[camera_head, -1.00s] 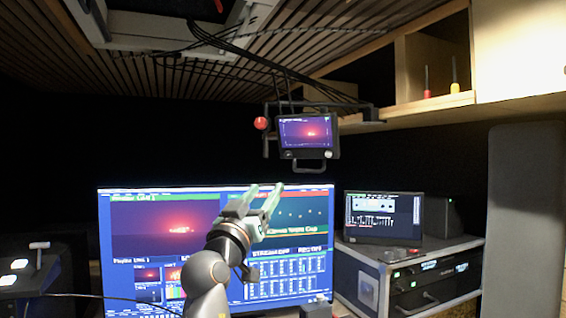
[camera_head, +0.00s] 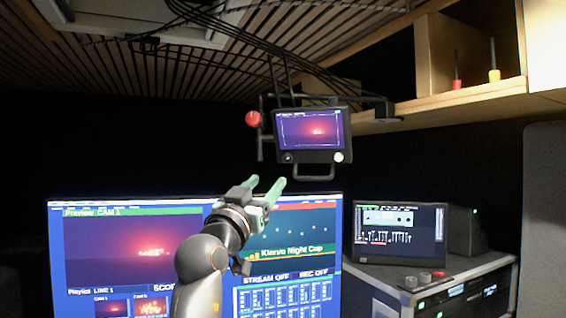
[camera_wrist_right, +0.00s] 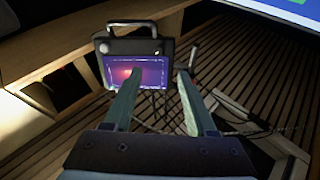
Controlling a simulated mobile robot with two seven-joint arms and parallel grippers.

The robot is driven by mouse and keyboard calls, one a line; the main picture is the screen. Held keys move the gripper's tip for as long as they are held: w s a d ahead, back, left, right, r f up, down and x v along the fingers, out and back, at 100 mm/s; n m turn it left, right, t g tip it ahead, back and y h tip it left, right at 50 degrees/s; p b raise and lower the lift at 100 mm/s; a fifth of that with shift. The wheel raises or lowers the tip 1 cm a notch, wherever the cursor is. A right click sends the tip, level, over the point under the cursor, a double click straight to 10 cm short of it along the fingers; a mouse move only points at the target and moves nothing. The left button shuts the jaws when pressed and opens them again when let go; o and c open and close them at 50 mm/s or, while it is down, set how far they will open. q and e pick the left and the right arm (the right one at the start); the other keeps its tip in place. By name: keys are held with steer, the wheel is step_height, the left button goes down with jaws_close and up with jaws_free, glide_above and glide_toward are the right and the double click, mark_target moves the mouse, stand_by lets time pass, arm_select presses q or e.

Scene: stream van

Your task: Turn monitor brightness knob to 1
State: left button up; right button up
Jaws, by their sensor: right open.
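A small monitor (camera_head: 311,131) hangs from an overhead mount, its screen lit purple and red. A bright white knob (camera_head: 339,157) sits at its lower right corner and a small dark knob (camera_head: 288,157) at its lower left. I cannot read any label or setting on them. My right gripper (camera_head: 267,183), with greenish fingers, is open and empty, below and left of the monitor in the head view. In the right wrist view the monitor (camera_wrist_right: 138,68) appears upside down beyond the open fingers (camera_wrist_right: 158,78). The fingertips overlap its screen in that picture; contact cannot be told. My left gripper is out of view.
A red ball knob (camera_head: 253,118) is on the mount beside the monitor. A large display (camera_head: 130,240) stands behind my right arm. A smaller screen (camera_head: 398,235) stands on a rack case (camera_head: 385,273) at right. A wooden shelf (camera_head: 450,102) juts out at upper right.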

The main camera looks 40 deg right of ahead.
mark_target(286, 160)
steer(key=p+x, duration=0.3)
steer(key=x, duration=0.7)
steer(key=shift+d+r, duration=0.2)
steer(key=shift+d, duration=0.05)
steer(key=shift+w+d, duration=0.25)
steer(key=shift+d, duration=0.1)
jaws_close()
